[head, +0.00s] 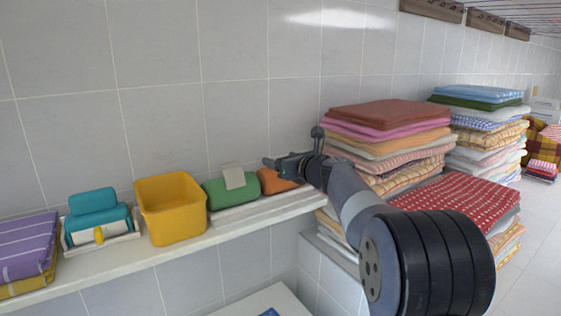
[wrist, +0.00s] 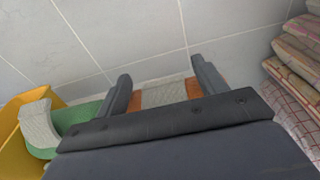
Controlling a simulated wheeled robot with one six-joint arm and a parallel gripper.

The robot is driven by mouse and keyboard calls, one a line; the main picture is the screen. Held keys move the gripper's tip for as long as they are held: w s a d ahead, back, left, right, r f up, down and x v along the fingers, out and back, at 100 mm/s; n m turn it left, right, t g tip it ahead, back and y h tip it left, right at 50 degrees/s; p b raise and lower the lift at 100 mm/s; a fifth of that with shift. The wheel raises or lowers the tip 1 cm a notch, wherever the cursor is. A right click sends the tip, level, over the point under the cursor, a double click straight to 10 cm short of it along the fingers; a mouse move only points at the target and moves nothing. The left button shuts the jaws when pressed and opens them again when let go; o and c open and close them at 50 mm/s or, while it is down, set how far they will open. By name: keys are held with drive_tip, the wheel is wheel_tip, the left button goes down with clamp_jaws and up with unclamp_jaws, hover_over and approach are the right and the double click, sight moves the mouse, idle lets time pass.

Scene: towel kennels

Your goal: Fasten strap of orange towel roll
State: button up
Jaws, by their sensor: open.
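The orange towel roll (head: 270,181) lies on the white shelf right of the green roll, partly hidden by my gripper in the head view. In the wrist view the orange roll (wrist: 136,102) shows between my fingers, with a pale strap (wrist: 163,93) across its middle. Whether the strap is fastened cannot be told. My gripper (wrist: 160,82) is open, with one finger toward each end of the roll and the strap between them. In the head view my gripper (head: 290,160) is over the orange roll. I cannot tell whether the fingers touch it.
A green towel roll (head: 222,194) with a raised pale strap flap (head: 233,176) lies to the left. Beyond it are a yellow bin (head: 170,212), teal rolls (head: 97,215) and purple towels (head: 30,250). Tall towel stacks (head: 390,140) stand right of the arm. The tiled wall is close behind.

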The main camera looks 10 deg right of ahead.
drive_tip(key=b+v, duration=0.2)
drive_tip(key=v, duration=0.7)
drive_tip(key=shift+s, duration=0.35)
drive_tip(key=shift+w, duration=0.15)
drive_tip(key=p+x, duration=0.3)
drive_tip(key=x, duration=0.7)
drive_tip(key=shift+w+a, duration=0.1)
drive_tip(key=shift+w, duration=0.25)
drive_tip(key=shift+s, duration=0.15)
